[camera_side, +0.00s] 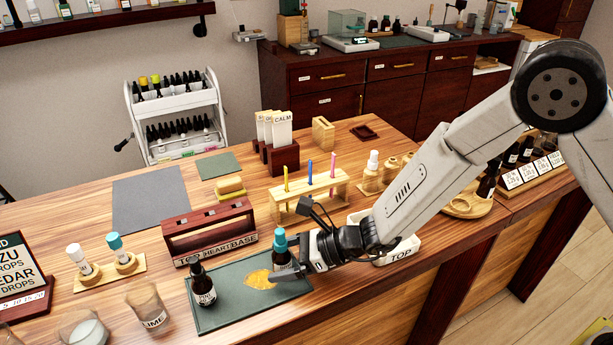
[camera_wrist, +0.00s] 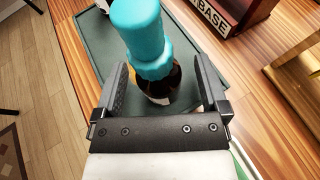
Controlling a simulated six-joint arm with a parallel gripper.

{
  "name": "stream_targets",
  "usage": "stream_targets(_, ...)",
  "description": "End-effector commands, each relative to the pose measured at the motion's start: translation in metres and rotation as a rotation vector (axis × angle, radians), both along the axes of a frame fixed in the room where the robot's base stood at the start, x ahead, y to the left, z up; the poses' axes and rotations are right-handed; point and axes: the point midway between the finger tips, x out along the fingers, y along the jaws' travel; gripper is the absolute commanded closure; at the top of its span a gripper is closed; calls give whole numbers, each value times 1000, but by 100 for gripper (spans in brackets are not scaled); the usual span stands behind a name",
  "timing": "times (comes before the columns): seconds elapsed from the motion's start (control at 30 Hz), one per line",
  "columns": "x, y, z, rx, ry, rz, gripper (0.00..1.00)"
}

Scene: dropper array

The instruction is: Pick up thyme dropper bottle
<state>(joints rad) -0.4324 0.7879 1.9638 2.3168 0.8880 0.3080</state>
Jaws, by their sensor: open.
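A dark amber bottle with a teal dropper top (camera_side: 280,241) stands on the green mat (camera_side: 222,318); its label is too hidden to read. In the wrist view the teal-topped bottle (camera_wrist: 145,42) stands upright between the fingers of my gripper (camera_wrist: 160,78). My gripper is open, with one finger on each side of the bottle and a visible gap at least on the left. My gripper also shows in the side view (camera_side: 291,270), reaching in from the right. A second dark bottle with a black top (camera_side: 202,287) stands on the mat's left part.
An orange-yellow patch (camera_side: 259,279) lies on the mat between the bottles. A red-brown rack (camera_side: 209,234) marked HEART and BASE stands behind. A LIME glass (camera_side: 148,306) stands left of the mat.

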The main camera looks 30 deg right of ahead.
Motion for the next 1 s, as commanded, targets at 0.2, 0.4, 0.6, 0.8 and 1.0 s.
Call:
stream_targets(0.2, 0, 0, 0, 0, 0, 0, 48)
stream_targets(0.4, 0, 0, 0, 0, 0, 0, 100)
stream_targets(0.6, 0, 0, 1, 1, 0, 0, 100)
stream_targets(0.8, 0, 0, 4, 1, 0, 0, 100)
stream_targets(1.0, 1, 0, 16, 1, -3, 0, 100)
